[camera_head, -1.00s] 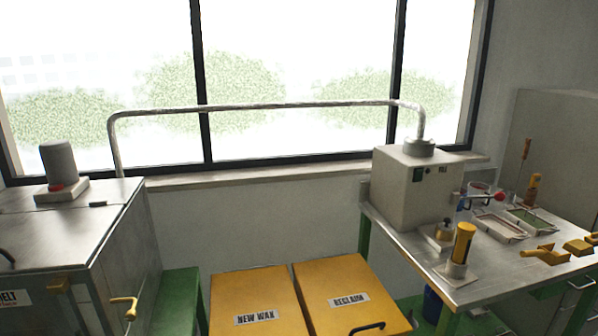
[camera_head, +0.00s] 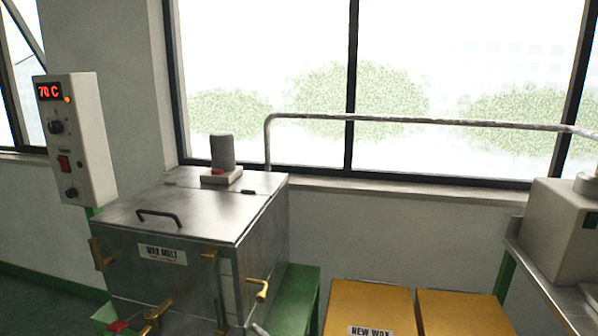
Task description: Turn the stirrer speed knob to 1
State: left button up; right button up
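A pale control box (camera_head: 92,140) stands at the left, beside the wax melt tank. Its red display (camera_head: 48,91) reads 70 C, with a small orange lamp to its right. An upper black knob (camera_head: 57,127) and a lower black knob (camera_head: 72,193) are on its front, with a red switch (camera_head: 64,162) between them. The labels and knob settings are too small to read, so I cannot tell which is the stirrer speed knob. A grey motor (camera_head: 222,150) stands on the tank lid. Neither of my grippers is in view.
The steel wax melt tank (camera_head: 190,262) has a lid handle (camera_head: 160,217) and brass fittings. Yellow bins (camera_head: 370,300) stand right of it, below the window. A grey machine (camera_head: 556,232) sits on a bench at the far right. Green floor shows at lower left.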

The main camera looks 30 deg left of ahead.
aim_at(71, 193)
jog(key=u, duration=2)
